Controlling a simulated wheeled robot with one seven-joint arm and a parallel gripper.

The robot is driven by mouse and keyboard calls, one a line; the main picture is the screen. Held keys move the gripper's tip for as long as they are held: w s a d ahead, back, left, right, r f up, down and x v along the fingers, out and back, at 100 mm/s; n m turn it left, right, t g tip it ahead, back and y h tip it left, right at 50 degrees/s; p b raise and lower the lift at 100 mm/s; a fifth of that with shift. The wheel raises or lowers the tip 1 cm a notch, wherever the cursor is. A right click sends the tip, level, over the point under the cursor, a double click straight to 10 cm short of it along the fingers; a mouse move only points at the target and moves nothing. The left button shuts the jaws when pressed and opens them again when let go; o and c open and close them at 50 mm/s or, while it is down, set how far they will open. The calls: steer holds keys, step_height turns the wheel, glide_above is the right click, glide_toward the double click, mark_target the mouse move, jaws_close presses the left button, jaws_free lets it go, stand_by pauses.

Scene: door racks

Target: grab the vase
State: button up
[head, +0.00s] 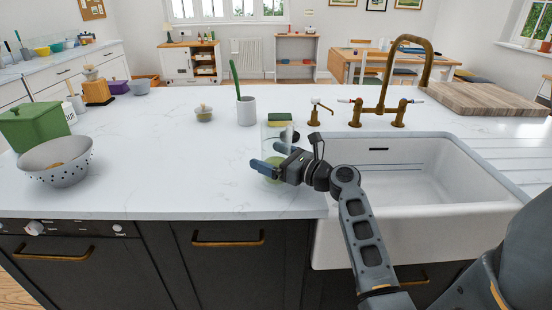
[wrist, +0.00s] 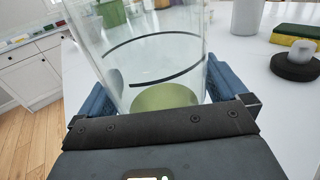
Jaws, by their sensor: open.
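The vase (head: 275,174) is a clear glass cylinder with a greenish bottom, standing upright on the white counter left of the sink. In the wrist view the vase (wrist: 150,60) fills the middle, with thin dark lines across its glass; its top is out of frame. My gripper (head: 272,158) is open at the vase, partly covering it in the head view. In the wrist view the blue fingers of my gripper (wrist: 160,95) stand on either side of the glass. I cannot tell whether they touch it.
A green-and-yellow sponge (head: 279,119) and a dark round item with a white knob (wrist: 296,62) are close behind the vase. A white crock (head: 246,112) stands farther back. The sink (head: 420,170) and brass faucet (head: 380,108) are right.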

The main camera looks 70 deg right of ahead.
steer(key=c, duration=1.2)
steer(key=shift+r, duration=0.1)
steer(key=shift+c, duration=0.4)
steer(key=shift+r, duration=0.1)
